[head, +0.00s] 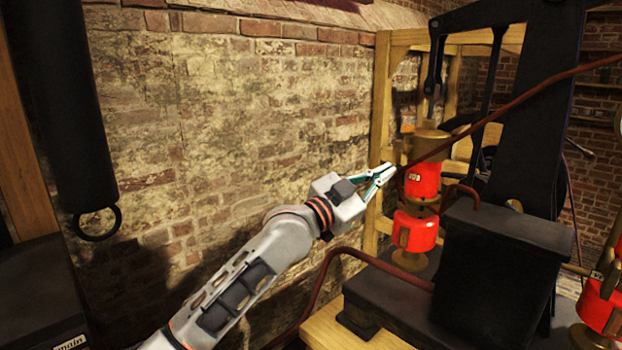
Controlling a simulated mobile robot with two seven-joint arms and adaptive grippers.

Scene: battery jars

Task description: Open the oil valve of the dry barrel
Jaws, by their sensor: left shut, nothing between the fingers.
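A red and brass barrel (424,180) stands upright on the dark machine base, with a small label on its upper part. A second red part (414,232) of the same stack shows below it. Another red and brass barrel (600,308) is cut off at the lower right edge. I cannot tell which barrel is dry, and no oil valve can be made out clearly. My left gripper (388,172) is shut and empty, its fingertips just left of the upper red barrel; whether they touch it I cannot tell. My right gripper is not in view.
A reddish pipe (520,100) runs diagonally past the barrel, and another (325,275) curves low behind my arm. A black block (500,250) and a tall black frame (535,110) stand right of the barrel. A wooden frame (382,120) stands behind. The brick wall is at left.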

